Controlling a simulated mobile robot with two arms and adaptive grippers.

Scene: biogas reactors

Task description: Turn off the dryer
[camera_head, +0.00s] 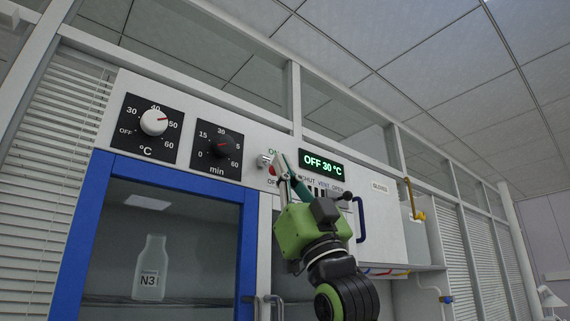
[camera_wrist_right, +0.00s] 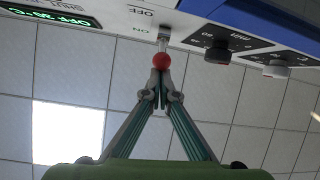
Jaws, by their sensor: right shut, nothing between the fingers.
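The dryer (camera_head: 150,180) has a white control panel above a blue-framed glass door. A small toggle switch (camera_head: 271,170) with a red ball tip sits left of the display, between the ON and OFF labels. In the right wrist view, which is upside down, the red ball (camera_wrist_right: 161,61) is right at my fingertips. My right gripper (camera_head: 282,168) is shut and empty, its tips beside the switch; I cannot tell whether they touch it. The lever's exact tilt is unclear. My left gripper is out of view.
A temperature knob (camera_head: 154,122) and a minutes knob (camera_head: 222,145) sit left of the switch on the panel.

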